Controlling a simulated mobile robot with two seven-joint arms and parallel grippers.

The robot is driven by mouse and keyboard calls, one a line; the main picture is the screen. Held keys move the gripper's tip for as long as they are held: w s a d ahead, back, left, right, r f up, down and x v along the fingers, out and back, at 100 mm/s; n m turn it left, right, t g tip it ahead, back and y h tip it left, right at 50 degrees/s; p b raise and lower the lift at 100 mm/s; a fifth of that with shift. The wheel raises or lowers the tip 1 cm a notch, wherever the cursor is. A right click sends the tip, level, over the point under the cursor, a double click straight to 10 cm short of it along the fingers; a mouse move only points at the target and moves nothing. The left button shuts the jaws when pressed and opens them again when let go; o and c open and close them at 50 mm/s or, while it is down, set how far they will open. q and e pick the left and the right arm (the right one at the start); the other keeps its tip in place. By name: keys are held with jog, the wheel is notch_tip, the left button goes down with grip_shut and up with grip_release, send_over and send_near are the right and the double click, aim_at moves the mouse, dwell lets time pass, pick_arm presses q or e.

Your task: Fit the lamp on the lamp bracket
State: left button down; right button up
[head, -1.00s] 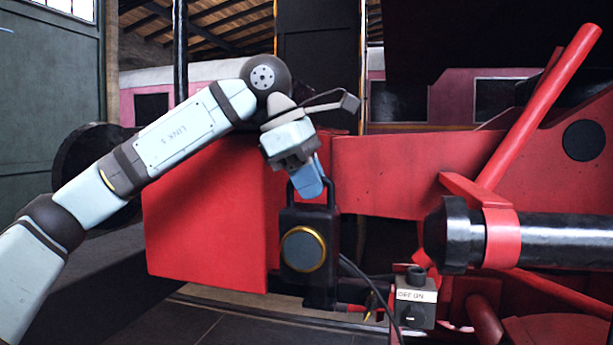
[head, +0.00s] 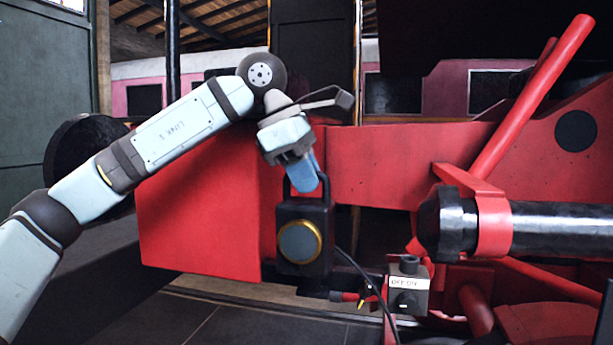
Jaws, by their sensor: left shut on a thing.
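The lamp (head: 290,262) is a dark box with a round, gold-rimmed lens and a loop handle on top. It is upright in front of the red locomotive frame. My left gripper (head: 304,180) has blue fingers and is shut on the lamp's handle from above. Below the lamp is a dark base piece (head: 314,290), perhaps the lamp bracket. I cannot tell whether the lamp touches it. My right gripper is not in view.
A grey switch box (head: 407,287) marked OFF ON stands right of the lamp, with a dark cable (head: 362,275) running nearby. A black cylinder (head: 455,225) and red rods are farther right. A dark round buffer (head: 75,160) is at left.

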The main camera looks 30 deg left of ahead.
aim_at(308, 201)
pick_arm(q)
jog(key=shift+f+b, duration=0.3)
jog(key=shift+f, duration=0.2)
jog(key=shift+f+b, duration=0.35)
jog(key=shift+f, duration=0.05)
jog(key=shift+f+b, duration=0.3)
jog(key=shift+f, duration=0.4)
jog(key=shift+f+b, duration=0.1)
jog(key=shift+b, duration=0.25)
jog(key=shift+f+b, duration=0.9)
jog(key=shift+f, duration=0.45)
